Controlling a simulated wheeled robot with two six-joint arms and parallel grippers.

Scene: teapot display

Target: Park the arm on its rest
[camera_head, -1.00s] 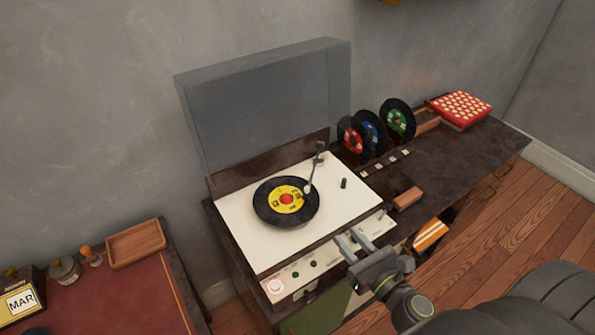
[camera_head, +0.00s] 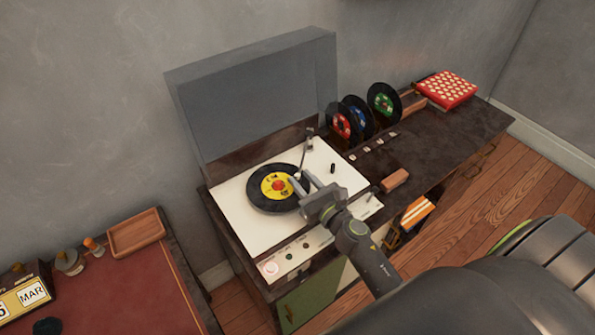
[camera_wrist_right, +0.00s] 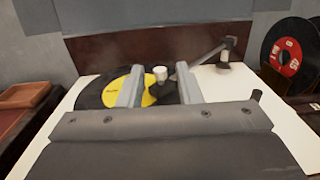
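The record player's tonearm (camera_head: 304,153) reaches from its pivot at the back right of the white deck to over the record. The black record (camera_head: 262,198) has a yellow label with a red centre. My right gripper (camera_head: 299,180) is open above the record's right side, at the tonearm's head end. In the right wrist view, a pale knob at the tonearm's head (camera_wrist_right: 160,73) shows between the two spread fingers (camera_wrist_right: 159,87); I cannot tell whether they touch it. A short black post (camera_head: 332,168) stands right of the tonearm; I cannot tell if it is the rest. My left gripper is out of view.
The grey lid (camera_head: 255,95) stands open behind the deck. Several upright records (camera_head: 383,102), a red patterned box (camera_head: 447,88) and a wooden block (camera_head: 394,180) are on the cabinet to the right. A desk (camera_head: 130,285) with a wooden tray (camera_head: 136,233) is at left.

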